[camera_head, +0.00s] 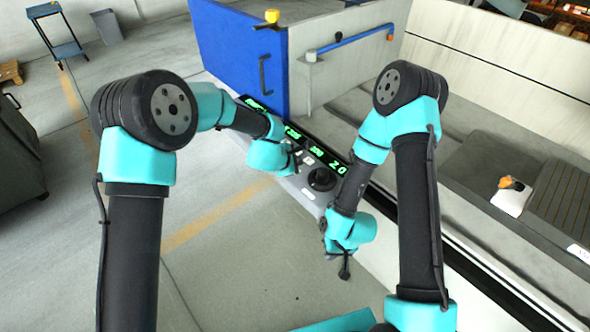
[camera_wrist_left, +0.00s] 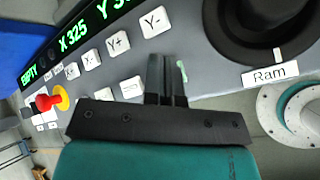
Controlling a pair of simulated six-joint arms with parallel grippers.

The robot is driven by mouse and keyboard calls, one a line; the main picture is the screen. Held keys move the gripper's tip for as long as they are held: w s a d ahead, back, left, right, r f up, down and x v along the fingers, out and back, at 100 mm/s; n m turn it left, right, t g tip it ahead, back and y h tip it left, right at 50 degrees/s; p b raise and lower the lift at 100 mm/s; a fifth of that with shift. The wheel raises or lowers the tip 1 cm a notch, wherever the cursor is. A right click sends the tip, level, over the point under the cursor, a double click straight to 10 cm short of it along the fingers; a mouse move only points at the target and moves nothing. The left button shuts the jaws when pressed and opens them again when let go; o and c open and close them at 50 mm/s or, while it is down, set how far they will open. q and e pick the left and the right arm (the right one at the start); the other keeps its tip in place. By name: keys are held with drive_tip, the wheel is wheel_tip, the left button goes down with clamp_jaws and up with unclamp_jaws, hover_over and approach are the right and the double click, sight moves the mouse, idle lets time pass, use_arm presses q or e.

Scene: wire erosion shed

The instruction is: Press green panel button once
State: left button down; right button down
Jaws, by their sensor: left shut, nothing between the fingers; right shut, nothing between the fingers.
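The control panel (camera_head: 309,197) has a lit green readout and lies below my left gripper (camera_head: 293,163) in the head view. In the left wrist view the shut, empty left gripper (camera_wrist_left: 167,62) points at the grey panel face. A small green sliver (camera_wrist_left: 182,71) shows just right of its fingertips; it may be the green button, mostly hidden behind the fingers. I cannot tell whether the fingers touch it. My right gripper (camera_head: 345,270) is shut and empty, in front of the panel's near end and apart from it.
White keys (camera_wrist_left: 118,42), including Y+ and Y-, line the panel beside a red mushroom button (camera_wrist_left: 46,103). A large black knob (camera_wrist_left: 232,45) sits by the "Ram" label (camera_wrist_left: 270,74). A blue door (camera_head: 240,55) stands behind the panel.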

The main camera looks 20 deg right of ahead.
use_arm(q)
drive_tip(key=shift+f, duration=0.2)
drive_tip(key=shift+f, duration=0.25)
drive_tip(key=shift+f, duration=0.35)
idle(0.9)
drive_tip(key=shift+r, duration=0.8)
drive_tip(key=shift+r, duration=0.1)
drive_tip(key=shift+r, duration=2.45)
drive_tip(key=shift+f, duration=0.1)
